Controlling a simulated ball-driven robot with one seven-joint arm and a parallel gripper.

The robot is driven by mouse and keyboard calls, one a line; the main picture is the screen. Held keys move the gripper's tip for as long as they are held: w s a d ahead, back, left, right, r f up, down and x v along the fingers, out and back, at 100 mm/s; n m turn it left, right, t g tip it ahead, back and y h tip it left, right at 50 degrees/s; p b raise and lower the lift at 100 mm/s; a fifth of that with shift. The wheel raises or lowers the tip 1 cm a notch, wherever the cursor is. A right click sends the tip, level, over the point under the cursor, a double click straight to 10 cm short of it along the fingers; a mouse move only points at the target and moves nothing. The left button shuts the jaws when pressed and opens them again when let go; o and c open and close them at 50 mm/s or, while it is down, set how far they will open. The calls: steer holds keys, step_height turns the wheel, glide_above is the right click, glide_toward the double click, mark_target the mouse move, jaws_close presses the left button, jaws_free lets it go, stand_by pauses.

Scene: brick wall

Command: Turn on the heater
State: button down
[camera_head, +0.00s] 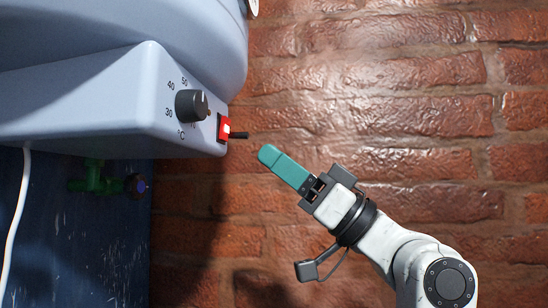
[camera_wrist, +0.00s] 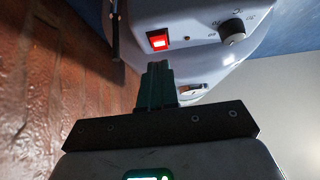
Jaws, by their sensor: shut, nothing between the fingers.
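The heater (camera_head: 75,100) is a pale blue-grey unit at the upper left in the head view; its casing (camera_wrist: 195,15) fills the top of the wrist view. A red rocker switch (camera_head: 223,127) sits near the panel's right end. In the wrist view the switch (camera_wrist: 157,41) looks bright red with a whitish patch. A black dial (camera_head: 190,106) with temperature numbers is beside it; it also shows in the wrist view (camera_wrist: 232,31). My gripper (camera_head: 268,155) has teal fingers, shut and empty, apart from the switch at its lower right. Its fingertips (camera_wrist: 157,68) appear just below the switch in the wrist view.
A thin black rod (camera_head: 239,135) sticks out near the switch. A green valve (camera_head: 95,180) and a white cable (camera_head: 18,215) are below the heater against a blue surface. The brick wall (camera_head: 400,95) is open to the right.

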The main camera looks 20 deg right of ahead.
steer(key=f+b+v, duration=0.1)
steer(key=b+v, duration=0.1)
steer(key=v, duration=0.6)
steer(key=shift+w+a+f, duration=0.25)
steer(key=shift+w+a, duration=0.05)
steer(key=shift+a, duration=0.05)
steer(key=shift+r, duration=0.1)
